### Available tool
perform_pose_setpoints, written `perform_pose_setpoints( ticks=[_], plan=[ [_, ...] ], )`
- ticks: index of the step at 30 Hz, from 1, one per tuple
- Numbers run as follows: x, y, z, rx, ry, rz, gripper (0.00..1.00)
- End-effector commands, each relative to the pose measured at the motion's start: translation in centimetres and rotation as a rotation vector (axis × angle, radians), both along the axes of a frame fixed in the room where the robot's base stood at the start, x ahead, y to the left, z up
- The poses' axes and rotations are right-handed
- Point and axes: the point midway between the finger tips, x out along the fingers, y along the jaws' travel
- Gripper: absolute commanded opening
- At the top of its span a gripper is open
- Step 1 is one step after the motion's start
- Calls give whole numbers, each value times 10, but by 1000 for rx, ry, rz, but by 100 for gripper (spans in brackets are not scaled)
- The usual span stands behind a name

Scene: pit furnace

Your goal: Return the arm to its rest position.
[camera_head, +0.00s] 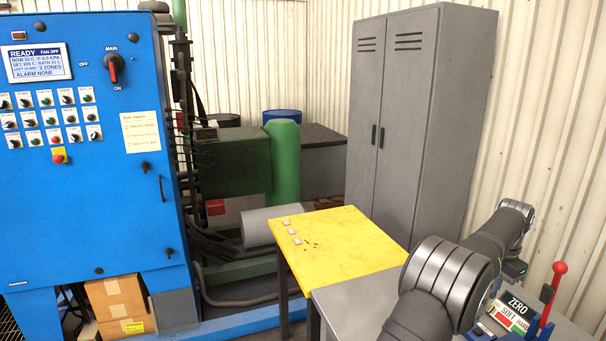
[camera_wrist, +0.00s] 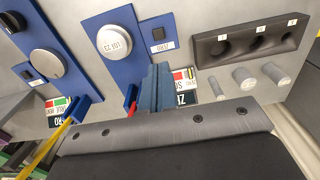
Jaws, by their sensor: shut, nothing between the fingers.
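In the wrist view my gripper (camera_wrist: 157,68) shows as two blue-grey fingers pressed together, with nothing between them. They stand out from the dark wrist body at the bottom, over the grey bench top (camera_wrist: 215,85). In the head view my arm comes in from the lower right, over the grey bench (camera_head: 345,305). My gripper cannot be made out there. No rest position is marked in either view.
Blue-mounted units with a red lever (camera_head: 553,291) and a yellow lever (camera_wrist: 45,149) stand close to the arm. A dark holed block (camera_wrist: 250,40) and grey cylinders (camera_wrist: 276,73) lie right. A yellow table (camera_head: 330,240), grey cabinet (camera_head: 418,125) and blue control panel (camera_head: 85,215) stand beyond.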

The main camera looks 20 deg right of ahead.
Motion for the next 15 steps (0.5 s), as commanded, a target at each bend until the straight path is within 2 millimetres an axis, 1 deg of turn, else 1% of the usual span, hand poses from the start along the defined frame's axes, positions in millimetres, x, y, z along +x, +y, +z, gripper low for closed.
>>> perform_pose_setpoints(
  ticks=[1,6,10,15],
  plan=[
    [0,-1,10,-3,-2,0,0],
    [0,0,34,-1,-1,0,0],
    [0,0,45,0,0,0,0],
    [0,0,50,0,0,0,0]
  ],
)
